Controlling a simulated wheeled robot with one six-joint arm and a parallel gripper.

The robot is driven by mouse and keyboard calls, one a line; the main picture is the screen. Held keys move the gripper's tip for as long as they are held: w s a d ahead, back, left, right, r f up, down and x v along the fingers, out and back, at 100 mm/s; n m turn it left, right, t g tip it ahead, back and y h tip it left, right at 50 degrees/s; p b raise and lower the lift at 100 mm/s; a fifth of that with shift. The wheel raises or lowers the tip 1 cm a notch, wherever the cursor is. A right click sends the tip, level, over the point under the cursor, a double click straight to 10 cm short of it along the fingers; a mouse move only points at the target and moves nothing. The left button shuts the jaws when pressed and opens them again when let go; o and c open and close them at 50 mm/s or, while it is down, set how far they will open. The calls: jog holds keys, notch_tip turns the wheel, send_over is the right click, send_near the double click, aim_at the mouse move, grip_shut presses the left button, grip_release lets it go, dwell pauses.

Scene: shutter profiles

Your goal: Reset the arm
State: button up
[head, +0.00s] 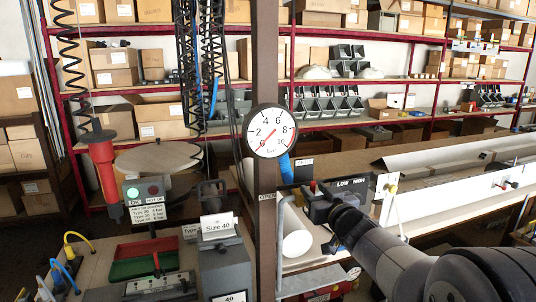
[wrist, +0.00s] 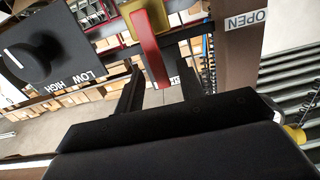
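My gripper (wrist: 161,82) shows in the wrist view with its two dark fingers spread apart. A red lever (wrist: 150,45) on a yellowish mount lies in line with the gap between the fingers. Space shows on both sides of the lever, and I cannot tell how far it reaches in. In the head view my arm (head: 385,245) stretches from the lower right to the black LOW/HIGH box (head: 347,188) beside the post. The fingers are hard to make out there.
A brown post (head: 265,220) carries a round gauge (head: 270,131) and stands close left of my arm. A long white profile (head: 450,195) lies at right. Loaded shelves stand behind.

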aim_at(300, 180)
jog(key=v, duration=0.7)
jog(key=x, duration=1.1)
jog(key=shift+w+f+p, duration=0.1)
jog(key=shift+p, duration=0.3)
jog(key=shift+f+n+b, duration=0.25)
jog(key=shift+n+b, duration=0.25)
jog(key=shift+b, duration=0.25)
jog(key=shift+s+a+r+n+b, duration=0.15)
jog(key=shift+s+a+n+b, duration=0.25)
jog(key=shift+a+n+b, duration=0.25)
jog(key=shift+w+d, duration=0.1)
jog(key=shift+d, duration=0.1)
jog(key=shift+a+r, duration=0.1)
jog(key=shift+r, duration=0.05)
